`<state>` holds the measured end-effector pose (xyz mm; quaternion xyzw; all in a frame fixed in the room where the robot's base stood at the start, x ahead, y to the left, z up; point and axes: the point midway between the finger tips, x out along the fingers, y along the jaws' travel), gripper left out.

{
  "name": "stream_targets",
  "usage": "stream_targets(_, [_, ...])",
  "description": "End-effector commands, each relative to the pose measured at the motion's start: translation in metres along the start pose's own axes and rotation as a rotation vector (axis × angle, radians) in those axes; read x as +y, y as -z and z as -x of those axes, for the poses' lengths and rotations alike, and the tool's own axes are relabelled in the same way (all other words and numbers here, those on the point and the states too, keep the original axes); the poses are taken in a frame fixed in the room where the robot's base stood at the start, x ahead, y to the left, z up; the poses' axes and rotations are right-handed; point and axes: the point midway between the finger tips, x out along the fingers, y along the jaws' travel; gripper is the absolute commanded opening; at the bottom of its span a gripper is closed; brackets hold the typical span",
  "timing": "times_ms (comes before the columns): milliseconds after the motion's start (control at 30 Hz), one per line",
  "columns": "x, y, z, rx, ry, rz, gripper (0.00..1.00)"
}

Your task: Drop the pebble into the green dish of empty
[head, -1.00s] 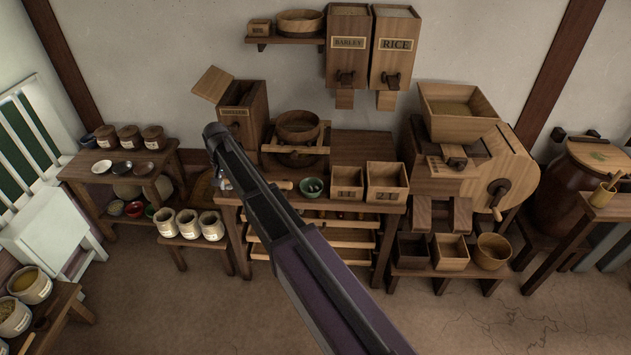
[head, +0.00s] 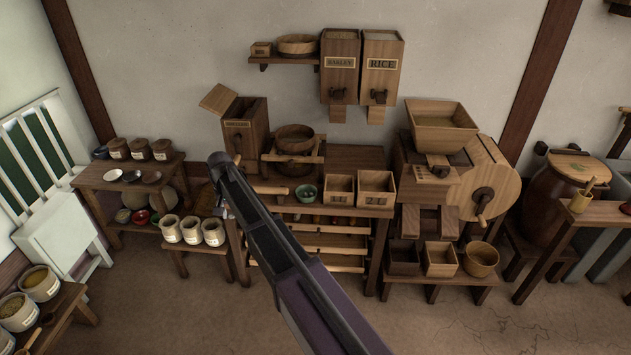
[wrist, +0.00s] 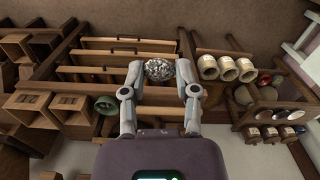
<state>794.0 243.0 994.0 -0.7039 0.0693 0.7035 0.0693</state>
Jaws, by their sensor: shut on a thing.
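My gripper (wrist: 160,74) is shut on a grey, speckled, rounded pebble (wrist: 159,70), held between its two fingertips in the wrist view. The pebble is in the air in front of the drawer rack. The green dish (head: 306,193) stands on the middle bench, left of two small wooden boxes in the head view. It also shows in the wrist view (wrist: 104,103), left of and below the pebble, apart from it. Its inside is too small to read. In the head view my arm hides the fingertips and pebble.
Two wooden boxes (head: 375,189) stand right of the dish. A round wooden quern (head: 294,140) and a lidded hopper box (head: 246,128) stand behind it. Several white jars (head: 191,229) stand on a low stool at left. The floor in front is clear.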

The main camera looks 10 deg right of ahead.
Motion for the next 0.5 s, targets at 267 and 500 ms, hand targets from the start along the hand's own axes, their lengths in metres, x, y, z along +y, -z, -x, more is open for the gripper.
stream_targets(267, [0.0004,0.0003,0.0000,0.000,0.000,0.000,0.16])
stream_targets(500, [0.0036,0.0017,0.0000,0.000,0.000,-0.004,0.16])
